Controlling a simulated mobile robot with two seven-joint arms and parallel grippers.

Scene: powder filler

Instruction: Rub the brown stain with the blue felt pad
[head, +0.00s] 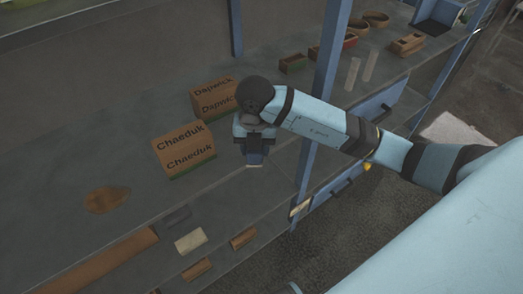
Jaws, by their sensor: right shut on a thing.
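The brown stain (107,199) is a flat, irregular patch on the grey worktop at the left. My right gripper (254,162) points down over the worktop, right of the stain and well apart from it. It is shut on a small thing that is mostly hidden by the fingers. I take this to be the blue felt pad, but its shape and colour do not show clearly. I cannot tell whether it touches the worktop. My left gripper is not in view.
Cartons marked Chaeduk (185,152) and Dapwick (214,97) stand between the stain and my right gripper, towards the back. A pale block (190,240) and brown blocks (243,238) lie near the front. A blue post (325,90) rises behind my right arm.

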